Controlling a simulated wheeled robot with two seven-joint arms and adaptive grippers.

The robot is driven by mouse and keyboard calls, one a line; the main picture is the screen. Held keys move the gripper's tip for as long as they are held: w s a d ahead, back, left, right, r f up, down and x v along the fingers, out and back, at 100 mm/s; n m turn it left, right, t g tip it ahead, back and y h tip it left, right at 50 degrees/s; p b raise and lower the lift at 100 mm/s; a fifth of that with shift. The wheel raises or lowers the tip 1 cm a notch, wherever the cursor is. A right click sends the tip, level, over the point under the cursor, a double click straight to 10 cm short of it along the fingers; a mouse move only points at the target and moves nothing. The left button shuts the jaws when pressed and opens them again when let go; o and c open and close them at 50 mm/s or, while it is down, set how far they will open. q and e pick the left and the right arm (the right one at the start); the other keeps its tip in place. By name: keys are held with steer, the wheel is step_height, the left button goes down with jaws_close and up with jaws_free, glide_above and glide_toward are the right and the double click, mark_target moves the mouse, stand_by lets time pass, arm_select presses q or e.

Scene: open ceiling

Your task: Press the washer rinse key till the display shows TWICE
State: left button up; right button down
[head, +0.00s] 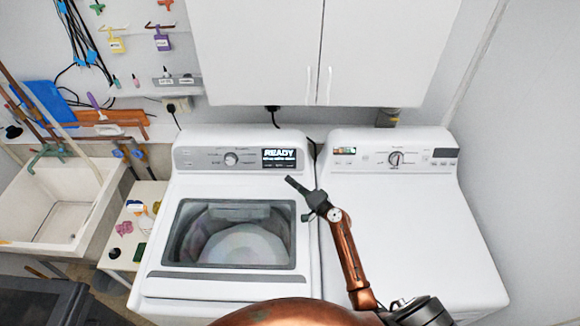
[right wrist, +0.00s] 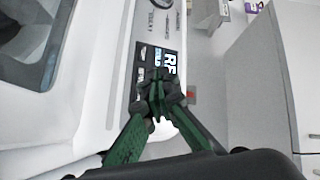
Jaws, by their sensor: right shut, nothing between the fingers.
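The washer (head: 160,284) is the white top-loader on the left, with a glass lid. Its display (head: 283,158) is lit and reads READY in large letters, with a smaller line below that I cannot read clearly. A round knob (head: 231,158) sits left of the display on the same panel. I cannot make out the rinse key. My right gripper (head: 291,183) is shut and empty, just in front of the washer's panel below the display. In the right wrist view the shut fingertips (right wrist: 158,75) overlap the display (right wrist: 168,62) and hide part of it. My left gripper is not in view.
A white dryer (head: 420,220) stands close on the right with its own knob and panel. White cabinets (head: 325,50) hang above both machines. A utility sink (head: 55,200) and a small side table (head: 135,225) stand at the left.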

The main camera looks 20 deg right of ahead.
mark_target(290, 166)
steer(key=w+d+f+b, duration=0.1)
steer(key=w+d+b, duration=0.1)
steer(key=w+b, duration=0.1)
steer(key=w+f+b, duration=0.1)
steer(key=w, duration=0.1)
steer(key=shift+w+d+f+b, duration=0.25)
steer(key=shift+d+f+b, duration=0.05)
steer(key=shift+d, duration=0.1)
steer(key=shift+w+d+f+b, duration=0.1)
steer(key=shift+w+d+b, duration=0.25)
steer(key=shift+w+b, duration=0.3)
stand_by(0.7)
steer(key=shift+w+d+f+b, duration=0.1)
steer(key=shift+w+d+b, duration=0.1)
steer(key=shift+w+b, duration=0.25)
steer(key=shift+w+d+f+b, duration=0.1)
steer(key=shift+w+d+b, duration=0.05)
steer(key=shift+b, duration=0.3)
stand_by(0.5)
stand_by(0.4)
steer(key=shift+s+a+r+p, duration=0.3)
steer(key=shift+s+a+p, duration=0.05)
steer(key=shift+s+p, duration=0.3)
